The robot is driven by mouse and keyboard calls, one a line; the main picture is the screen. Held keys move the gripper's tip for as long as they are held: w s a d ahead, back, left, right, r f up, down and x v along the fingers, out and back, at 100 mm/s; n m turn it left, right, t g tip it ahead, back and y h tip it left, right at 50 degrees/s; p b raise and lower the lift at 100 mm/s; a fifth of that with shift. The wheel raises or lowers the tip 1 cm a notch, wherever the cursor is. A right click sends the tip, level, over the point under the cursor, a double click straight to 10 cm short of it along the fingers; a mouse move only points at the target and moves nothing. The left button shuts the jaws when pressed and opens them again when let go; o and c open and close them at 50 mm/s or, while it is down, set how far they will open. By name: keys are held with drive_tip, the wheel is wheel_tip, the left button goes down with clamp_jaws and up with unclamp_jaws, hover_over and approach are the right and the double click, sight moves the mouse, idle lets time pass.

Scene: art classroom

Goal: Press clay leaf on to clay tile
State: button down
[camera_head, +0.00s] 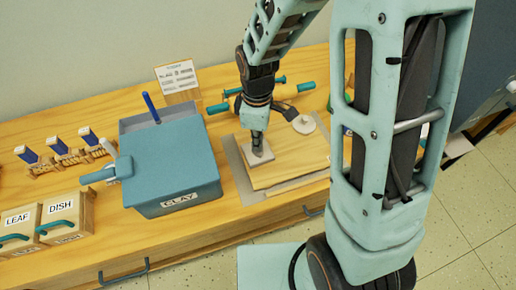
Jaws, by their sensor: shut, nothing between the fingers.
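My gripper (257,150) points down at the left part of a wooden board on the bench, with its fingers shut. Its tip is right at a small flat greyish piece (265,158), which looks like the clay tile, lying on the board. I cannot make out a separate clay leaf; the fingertips cover part of the tile. Whether the tip touches the piece is too small to tell.
The wooden board (290,165) lies on a grey mat. A blue bin labelled CLAY (170,165) stands to its left. LEAF (18,220) and DISH (62,208) boxes stand far left.

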wheel_tip(320, 180, up, 9)
drive_tip(key=p, duration=0.7)
idle(0.6)
